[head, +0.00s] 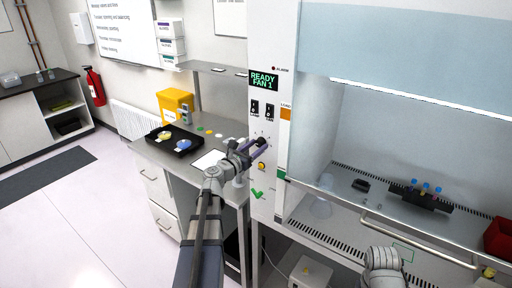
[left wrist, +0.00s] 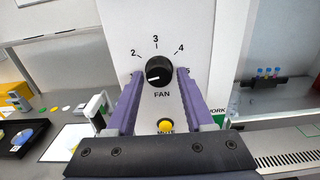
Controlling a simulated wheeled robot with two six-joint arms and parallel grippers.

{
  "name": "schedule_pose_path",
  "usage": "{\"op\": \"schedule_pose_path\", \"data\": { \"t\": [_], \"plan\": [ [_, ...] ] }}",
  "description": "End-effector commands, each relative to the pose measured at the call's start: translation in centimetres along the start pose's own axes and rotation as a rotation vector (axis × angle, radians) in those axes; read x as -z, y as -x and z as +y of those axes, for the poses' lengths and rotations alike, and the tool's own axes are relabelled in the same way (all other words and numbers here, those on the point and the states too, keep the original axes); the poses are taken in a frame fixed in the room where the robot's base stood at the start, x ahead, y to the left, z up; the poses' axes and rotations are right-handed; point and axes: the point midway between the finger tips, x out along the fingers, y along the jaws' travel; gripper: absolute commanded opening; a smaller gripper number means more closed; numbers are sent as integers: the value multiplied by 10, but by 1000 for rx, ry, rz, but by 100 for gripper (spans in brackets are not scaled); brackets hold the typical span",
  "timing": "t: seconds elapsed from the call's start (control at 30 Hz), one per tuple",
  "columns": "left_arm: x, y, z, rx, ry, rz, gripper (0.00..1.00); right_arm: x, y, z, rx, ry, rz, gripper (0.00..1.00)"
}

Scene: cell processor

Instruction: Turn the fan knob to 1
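The black fan knob (left wrist: 159,70) is on the white cabinet front, above the word FAN, with 2, 3 and 4 printed above it. Its white pointer line points left and slightly down, below the 2; any mark there is hidden by my finger. My left gripper (left wrist: 160,74) is open, its purple fingertips on either side of the knob with small gaps showing. In the head view the left gripper (head: 258,143) is at the cabinet's front panel and largely covers the knob. The display (head: 264,81) reads READY FAN 1.
A yellow button (left wrist: 165,126) sits below the knob, and two black switches (head: 262,110) are above it. The bench on the left holds a black tray (head: 160,142) and a yellow bin (head: 174,102). A tube rack (head: 420,196) stands inside the cabinet at right.

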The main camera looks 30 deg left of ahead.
Motion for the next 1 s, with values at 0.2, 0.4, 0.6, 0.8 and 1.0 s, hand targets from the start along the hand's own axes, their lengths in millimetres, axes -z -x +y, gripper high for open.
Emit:
{"op": "schedule_pose_path", "data": {
  "t": [0.2,0.4,0.6,0.8,1.0],
  "plan": [
    [0,0,1,-1,1,-1,72,0,0,0,0,0,0,50],
    [-1,1,1,-2,1,-2,72,0,0,0,0,0,0,50],
    [-1,28,0,-5,1,-2,72,0,0,0,0,0,0,50],
    [0,59,-1,-3,1,-1,72,0,0,0,0,0,0,50],
    [0,76,0,-2,1,-1,72,0,0,0,0,0,0,50]
  ]
}}
